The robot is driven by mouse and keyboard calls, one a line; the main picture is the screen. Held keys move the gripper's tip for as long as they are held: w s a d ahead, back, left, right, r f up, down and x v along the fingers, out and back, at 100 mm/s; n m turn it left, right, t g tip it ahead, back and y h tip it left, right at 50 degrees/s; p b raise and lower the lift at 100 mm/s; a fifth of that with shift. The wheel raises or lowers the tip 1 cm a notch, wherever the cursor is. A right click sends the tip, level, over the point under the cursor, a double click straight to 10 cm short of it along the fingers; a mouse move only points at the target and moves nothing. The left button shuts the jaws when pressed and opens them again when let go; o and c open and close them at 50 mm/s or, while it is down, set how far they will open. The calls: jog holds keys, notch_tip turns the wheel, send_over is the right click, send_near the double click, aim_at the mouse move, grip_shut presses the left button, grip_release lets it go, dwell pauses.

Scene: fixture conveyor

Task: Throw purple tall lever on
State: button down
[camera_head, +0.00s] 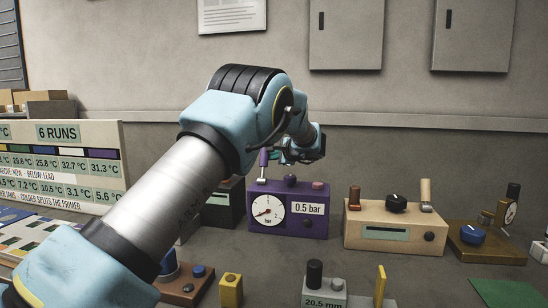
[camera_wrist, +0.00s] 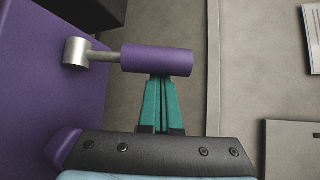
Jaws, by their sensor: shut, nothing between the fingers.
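The purple box (camera_head: 290,222) stands on the table with a round dial and a "0.5 bar" label on its front. The tall lever (camera_head: 264,158) rises from the left of its top, with a purple cylindrical grip on a thin metal stem. In the wrist view the lever's grip (camera_wrist: 157,60) lies across the picture, and its stem runs left to a metal base on the box. My gripper (camera_head: 277,156) is just right of the grip. Its green fingers (camera_wrist: 161,78) are shut and empty, tips at the grip's side; I cannot tell whether they touch.
A beige box (camera_head: 395,225) with a knob and levers stands to the right. A dark box (camera_head: 222,207) stands left. Several smaller devices fill the front.

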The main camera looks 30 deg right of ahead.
aim_at(265, 157)
jog(key=shift+s+f+b, duration=0.2)
jog(key=shift+b, duration=1.05)
jog(key=shift+a+b, duration=0.15)
jog(key=shift+b, duration=0.6)
jog(key=shift+s+r+t+b, duration=0.1)
jog(key=shift+t+b, duration=0.2)
jog(key=n+t+b, duration=0.1)
jog(key=b, duration=0.6)
jog(key=shift+s+a+h, duration=0.3)
jog(key=shift+s+a, duration=0.05)
jog(key=s+a+n+t+b, duration=0.2)
jog(key=b, duration=1.4)
jog(key=shift+r+t+b, duration=0.15)
jog(key=shift+t+b, duration=0.15)
jog(key=shift+t, duration=0.1)
jog(key=s+a+n+t+b, duration=0.1)
jog(key=b, duration=0.4)
jog(key=n+t+b, duration=0.1)
jog(key=b, duration=0.4)
jog(key=shift+s+a+r+n, duration=0.1)
jog(key=shift+s+a+n, duration=0.2)
jog(key=shift+s+a, duration=0.1)
jog(key=shift+s+a+r+b, duration=0.1)
jog(key=shift+s+a+b, duration=0.15)
jog(key=shift+b, duration=0.95)
jog(key=shift+a+b, duration=0.1)
jog(key=shift+b, duration=0.35)
jog(key=shift+s+r, duration=0.1)
